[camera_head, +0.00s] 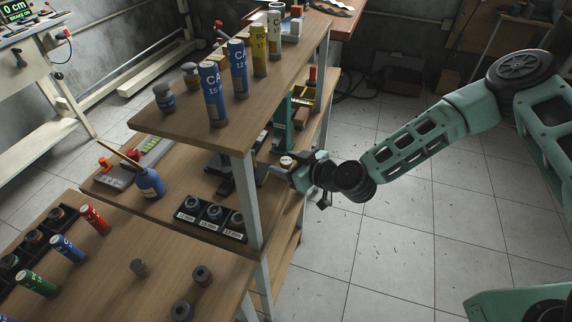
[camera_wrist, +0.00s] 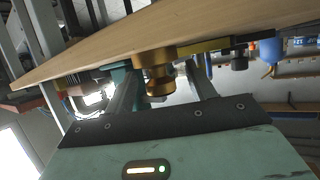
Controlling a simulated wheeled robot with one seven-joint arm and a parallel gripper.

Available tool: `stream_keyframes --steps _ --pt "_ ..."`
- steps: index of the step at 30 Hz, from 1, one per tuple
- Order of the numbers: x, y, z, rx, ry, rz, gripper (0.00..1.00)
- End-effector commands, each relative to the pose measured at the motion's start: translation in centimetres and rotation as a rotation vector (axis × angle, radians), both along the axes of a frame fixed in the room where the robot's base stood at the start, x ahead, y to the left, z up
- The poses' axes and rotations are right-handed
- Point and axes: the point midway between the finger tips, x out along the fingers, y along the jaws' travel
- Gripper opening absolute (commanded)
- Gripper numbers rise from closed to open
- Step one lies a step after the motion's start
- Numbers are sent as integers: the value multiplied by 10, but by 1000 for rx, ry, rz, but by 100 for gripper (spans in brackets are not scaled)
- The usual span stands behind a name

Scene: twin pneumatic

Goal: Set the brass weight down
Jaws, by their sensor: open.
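The brass weight (camera_wrist: 158,84) shows in the wrist view, which is upside down. It stands on a wooden shelf board (camera_wrist: 95,45), knob away from the board, and looks upright. My gripper (camera_wrist: 162,75) is open, with one finger on each side of the weight. A gap shows between the weight and the right finger; I cannot tell whether the left finger touches it. In the head view my gripper (camera_head: 284,172) reaches in at the right end of the middle shelf. The weight is hard to make out there.
The upper shelf (camera_head: 180,128), holding several labelled cylinders, and a grey upright post (camera_head: 248,195) stand close to my gripper. A black tray of parts (camera_head: 211,222) and a blue bottle (camera_head: 149,184) stand on the middle shelf. The tiled floor (camera_head: 390,250) to the right is clear.

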Motion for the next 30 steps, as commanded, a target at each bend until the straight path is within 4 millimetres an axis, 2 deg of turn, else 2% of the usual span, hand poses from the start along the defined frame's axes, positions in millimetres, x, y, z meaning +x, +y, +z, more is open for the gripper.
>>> stream_keyframes --steps 8,14,24,30 --pt "2 3 -2 0 0 1 55" --pt "2 3 -2 0 0 1 2" --pt "2 3 1 0 -1 1 0" --pt "3 3 14 0 -4 2 0"
